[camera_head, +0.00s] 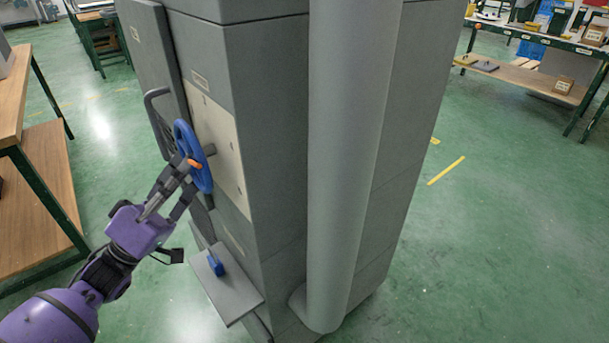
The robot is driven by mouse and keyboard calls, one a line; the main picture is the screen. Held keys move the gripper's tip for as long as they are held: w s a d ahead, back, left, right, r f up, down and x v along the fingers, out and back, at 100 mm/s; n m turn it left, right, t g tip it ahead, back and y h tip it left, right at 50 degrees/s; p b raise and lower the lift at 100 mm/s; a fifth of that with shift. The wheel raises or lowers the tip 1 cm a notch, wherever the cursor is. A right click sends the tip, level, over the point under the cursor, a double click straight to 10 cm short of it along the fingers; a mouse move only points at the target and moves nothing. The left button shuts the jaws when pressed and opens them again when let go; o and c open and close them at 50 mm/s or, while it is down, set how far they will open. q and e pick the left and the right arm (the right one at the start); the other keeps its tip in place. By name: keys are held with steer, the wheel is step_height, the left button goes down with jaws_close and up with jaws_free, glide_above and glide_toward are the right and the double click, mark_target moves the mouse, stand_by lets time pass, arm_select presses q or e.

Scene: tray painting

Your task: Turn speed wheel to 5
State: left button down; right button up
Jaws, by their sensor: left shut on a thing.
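The speed wheel (182,134) is a blue handwheel on a short shaft, mounted on the beige panel (222,145) of a tall grey machine. An orange part (195,163) shows at the lower rim of the wheel. My left gripper (187,166) reaches in from the left and is shut on the wheel's lower rim. The fingers partly hide the rim there. I see no readable speed numbers. My right gripper is not in view.
A grey handle (156,113) sits left of the wheel. Below, a grey shelf (234,296) juts out with a blue part (216,265) on it. A grey column (350,150) stands at the machine's corner. A wooden bench (35,190) stands at left. Green floor is open at right.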

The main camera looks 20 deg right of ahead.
arm_select(q)
steer(key=shift+w+a+r+m+g+y+b, duration=0.25)
steer(key=shift+r+m+g+b, duration=0.7)
steer(key=shift+m+g, duration=1.7)
steer(key=shift+w+r+m+g+y+b, duration=0.1)
steer(key=shift+w+r+m+g+b, duration=0.45)
steer(key=shift+m+g+b, duration=1.9)
steer(key=shift+w+a+r+m+g+y+p, duration=0.2)
steer(key=shift+r+m+g, duration=1.05)
steer(key=shift+m, duration=2.75)
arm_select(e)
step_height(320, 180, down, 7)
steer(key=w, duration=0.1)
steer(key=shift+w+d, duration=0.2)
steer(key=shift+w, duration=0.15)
arm_select(q)
steer(key=shift+f+g, duration=0.35)
steer(key=shift+d, duration=0.1)
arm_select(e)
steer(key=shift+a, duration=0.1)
arm_select(q)
steer(key=c, duration=1.9)
jaws_free()
steer(key=shift+o, duration=0.2)
